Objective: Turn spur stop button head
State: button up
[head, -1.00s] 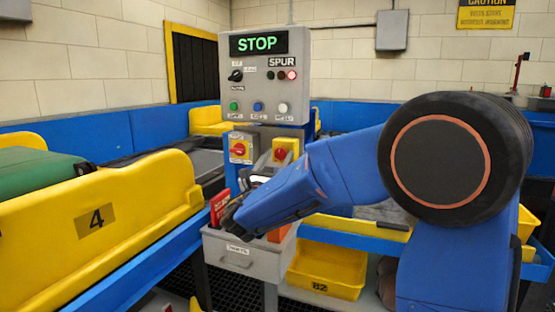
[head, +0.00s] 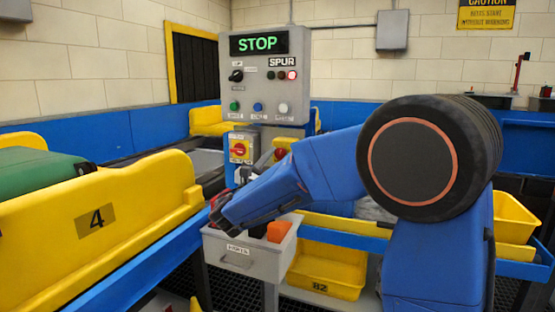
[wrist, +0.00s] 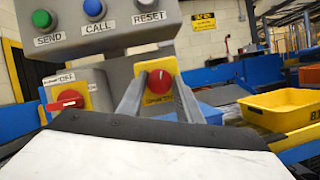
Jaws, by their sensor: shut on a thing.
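The red spur stop button head (wrist: 160,82) sits on a yellow box below the grey panel in the wrist view. It also shows in the head view (head: 280,154), partly covered by my arm. My gripper (wrist: 160,88) has its two grey fingers on either side of the head and is shut on it. The white body of my gripper fills the bottom of the wrist view. How far the head is turned cannot be told.
The panel (head: 265,95) reads STOP, with a red lamp (head: 292,75) lit under SPUR. A red and yellow switch (head: 240,148) is left of the button. A grey drawer (head: 235,257) and yellow bin (head: 325,268) are below. Yellow-sided carrier 4 (head: 150,200) is left.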

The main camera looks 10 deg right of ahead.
jog(key=shift+a+m+g+h, duration=0.1)
jog(key=shift+m+g+h, duration=0.25)
jog(key=shift+m, duration=0.8)
jog(key=shift+m+g+h, duration=0.15)
jog(key=shift+m+g, duration=0.4)
jog(key=shift+m, duration=0.6)
jog(key=o, duration=1)
jog(key=shift+a, duration=0.1)
jog(key=v, duration=1.7)
jog(key=shift+a, duration=0.15)
